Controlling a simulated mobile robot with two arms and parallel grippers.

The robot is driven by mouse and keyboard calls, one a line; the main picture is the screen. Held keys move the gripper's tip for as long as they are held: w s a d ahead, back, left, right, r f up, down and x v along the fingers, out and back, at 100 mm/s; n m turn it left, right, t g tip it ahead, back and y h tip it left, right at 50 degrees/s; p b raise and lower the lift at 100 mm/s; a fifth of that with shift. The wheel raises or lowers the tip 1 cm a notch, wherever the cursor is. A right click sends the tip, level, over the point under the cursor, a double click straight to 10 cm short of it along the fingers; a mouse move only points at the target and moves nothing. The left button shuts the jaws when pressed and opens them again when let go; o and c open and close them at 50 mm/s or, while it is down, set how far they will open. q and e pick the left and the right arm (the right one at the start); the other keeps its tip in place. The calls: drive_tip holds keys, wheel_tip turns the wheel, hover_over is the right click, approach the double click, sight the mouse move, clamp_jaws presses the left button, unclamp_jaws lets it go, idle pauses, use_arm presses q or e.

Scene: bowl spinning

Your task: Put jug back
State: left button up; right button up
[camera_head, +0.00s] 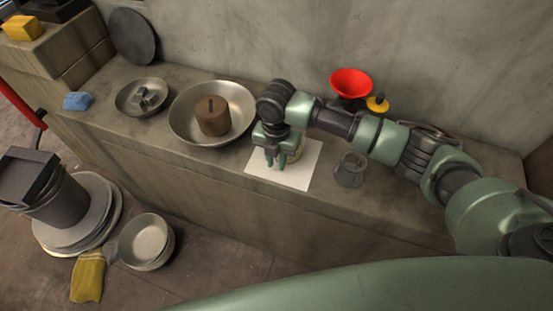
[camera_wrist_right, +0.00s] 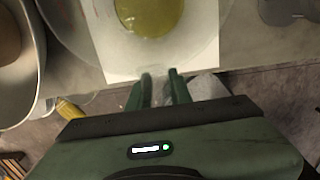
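A clear jug with yellow liquid (camera_wrist_right: 150,15) is over the white sheet (camera_wrist_right: 115,62), at the top of the right wrist view. In the head view only a yellowish bit of the jug (camera_head: 296,152) shows behind my right gripper, above the white sheet (camera_head: 297,176). My right gripper (camera_head: 277,162) points down at the sheet's near left part. In the wrist view its fingers (camera_wrist_right: 160,76) are a small gap apart, with something clear, perhaps the jug's handle, between the tips. Whether they clamp it or the jug touches the sheet is unclear. My left gripper is not in view.
A metal bowl with a wooden block (camera_head: 238,97) stands left of the sheet, and a smaller bowl (camera_head: 125,107) farther left. A grey cup (camera_head: 350,170) stands right. A red funnel (camera_head: 351,81) is behind my right arm. Stacked bowls (camera_head: 147,242) are on the floor.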

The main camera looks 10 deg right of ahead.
drive_tip(key=o, duration=0.4)
drive_tip(key=shift+c, duration=0.2)
drive_tip(key=shift+r, duration=0.15)
wheel_tip(320, 180, up, 12)
drive_tip(key=shift+r+b, duration=0.1)
drive_tip(key=shift+b, duration=0.75)
